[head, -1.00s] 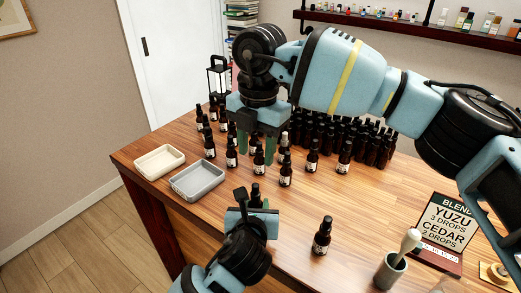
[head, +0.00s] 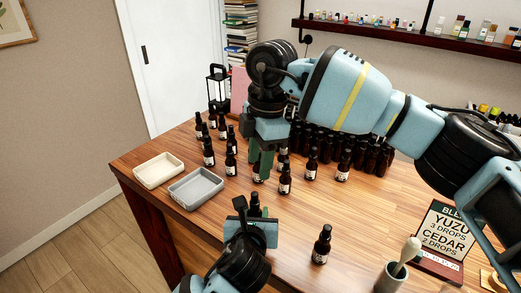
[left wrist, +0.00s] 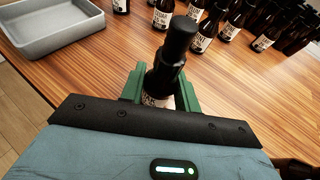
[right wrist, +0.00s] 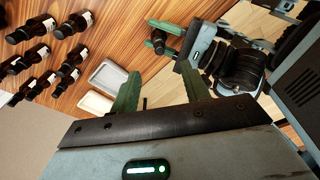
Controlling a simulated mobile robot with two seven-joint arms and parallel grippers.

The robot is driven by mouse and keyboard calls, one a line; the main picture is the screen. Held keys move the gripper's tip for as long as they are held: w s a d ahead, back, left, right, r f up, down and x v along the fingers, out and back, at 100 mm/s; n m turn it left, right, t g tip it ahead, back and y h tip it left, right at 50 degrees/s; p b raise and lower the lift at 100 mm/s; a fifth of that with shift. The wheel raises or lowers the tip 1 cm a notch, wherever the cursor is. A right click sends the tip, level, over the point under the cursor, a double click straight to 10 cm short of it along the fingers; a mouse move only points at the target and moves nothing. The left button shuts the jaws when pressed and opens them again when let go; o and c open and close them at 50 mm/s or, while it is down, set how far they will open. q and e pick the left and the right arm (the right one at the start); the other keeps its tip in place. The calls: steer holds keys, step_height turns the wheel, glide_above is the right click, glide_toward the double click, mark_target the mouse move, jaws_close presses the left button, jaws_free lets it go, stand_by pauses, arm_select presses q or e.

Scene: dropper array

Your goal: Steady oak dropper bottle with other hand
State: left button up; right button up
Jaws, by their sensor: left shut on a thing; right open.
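A dark brown dropper bottle (head: 255,204) with a black cap stands upright between the fingers of my left gripper (head: 250,218). My right gripper (head: 261,168) is open and empty, pointing down above the table behind the held bottle. In the right wrist view its fingers (right wrist: 160,92) are apart, and the left gripper with the bottle (right wrist: 158,40) shows beyond them.
Several dropper bottles (head: 284,180) stand close behind, with a dense dark row farther back. A cream tray (head: 150,183) and a grey tray (head: 175,195) lie at left.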

mark_target(255, 194)
steer(key=f, duration=0.7)
steer(key=a+f, duration=0.1)
steer(key=f, duration=0.2)
steer(key=shift+s+a+f, duration=0.1)
steer(key=shift+s+f, duration=0.05)
steer(key=shift+s, duration=0.05)
steer(key=shift+c, duration=0.5)
jaws_close()
steer(key=shift+c, duration=1)
jaws_free()
